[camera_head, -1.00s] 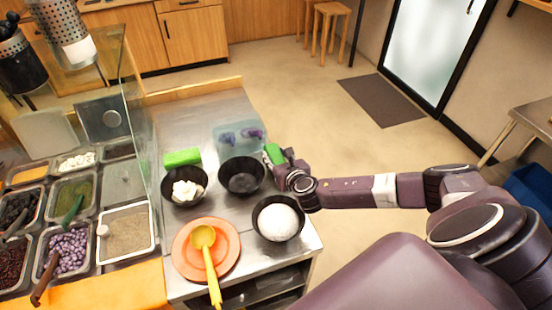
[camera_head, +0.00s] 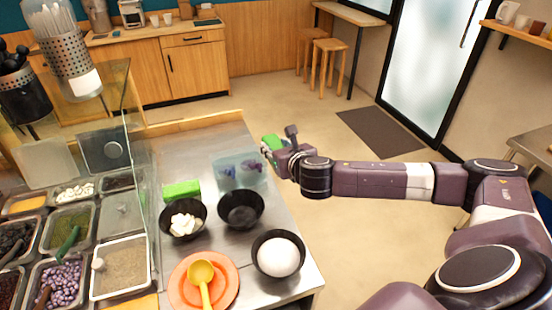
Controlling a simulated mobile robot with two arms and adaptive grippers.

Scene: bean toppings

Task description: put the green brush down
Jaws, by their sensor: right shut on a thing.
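My right gripper (camera_head: 280,152) is shut on the green brush (camera_head: 270,143). Only a small green part of the brush shows at the fingers; the rest is hidden by the gripper. It is at the right edge of the metal counter (camera_head: 190,150), beside and beyond the translucent bluish container. I cannot tell whether the brush touches the counter. A separate green block (camera_head: 182,190) lies on the counter behind the bowl of white cubes. My left gripper is not in view.
The translucent container (camera_head: 228,175) holds purple shapes. Black bowls hold white cubes (camera_head: 184,225) and a white mound (camera_head: 278,256); another bowl (camera_head: 241,210) looks empty. An orange plate (camera_head: 228,290) bears a yellow ladle (camera_head: 203,274). Topping trays stand left. The counter's far part is clear.

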